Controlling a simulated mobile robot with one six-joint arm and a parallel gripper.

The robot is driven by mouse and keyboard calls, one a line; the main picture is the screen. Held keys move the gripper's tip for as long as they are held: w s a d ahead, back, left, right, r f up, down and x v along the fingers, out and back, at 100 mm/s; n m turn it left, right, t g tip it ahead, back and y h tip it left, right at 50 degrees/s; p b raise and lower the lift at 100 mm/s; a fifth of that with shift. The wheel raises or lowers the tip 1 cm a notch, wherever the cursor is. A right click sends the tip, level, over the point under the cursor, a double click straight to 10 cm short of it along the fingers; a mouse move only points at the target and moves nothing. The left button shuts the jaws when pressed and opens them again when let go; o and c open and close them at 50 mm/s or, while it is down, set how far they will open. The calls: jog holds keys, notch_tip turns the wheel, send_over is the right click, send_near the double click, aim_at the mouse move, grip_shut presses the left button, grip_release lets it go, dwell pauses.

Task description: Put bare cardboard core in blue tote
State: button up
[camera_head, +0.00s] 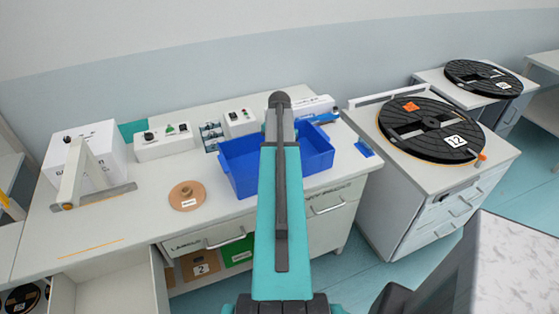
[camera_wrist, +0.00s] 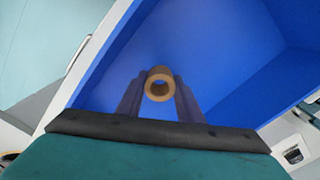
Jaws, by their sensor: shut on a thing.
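The bare cardboard core (camera_wrist: 159,84) is a short tan tube, seen end-on in the wrist view. My gripper (camera_wrist: 160,95) is shut on it, one dark finger on each side. The blue tote (camera_head: 232,173) stands on the workbench in the head view, and its blue walls and floor (camera_wrist: 210,45) fill most of the wrist view behind the core. The core is over or inside the tote; I cannot tell its height above the floor. In the head view my arm hides the gripper, the core and the middle of the tote.
A tan disc with a hub (camera_head: 187,195) lies on the bench (camera_head: 110,225) left of the tote. A white box (camera_head: 95,150), a stand and control boxes (camera_head: 164,142) are farther left and behind. An open drawer (camera_head: 110,290) juts out in front. A large black reel (camera_head: 432,130) sits right.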

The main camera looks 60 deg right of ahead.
jog(key=shift+f, duration=1)
jog(key=shift+f, duration=0.1)
jog(key=o, duration=1)
jog(key=shift+o, duration=0.2)
notch_tip(320, 180, up, 12)
jog(key=b, duration=0.3)
jog(key=shift+r, duration=0.25)
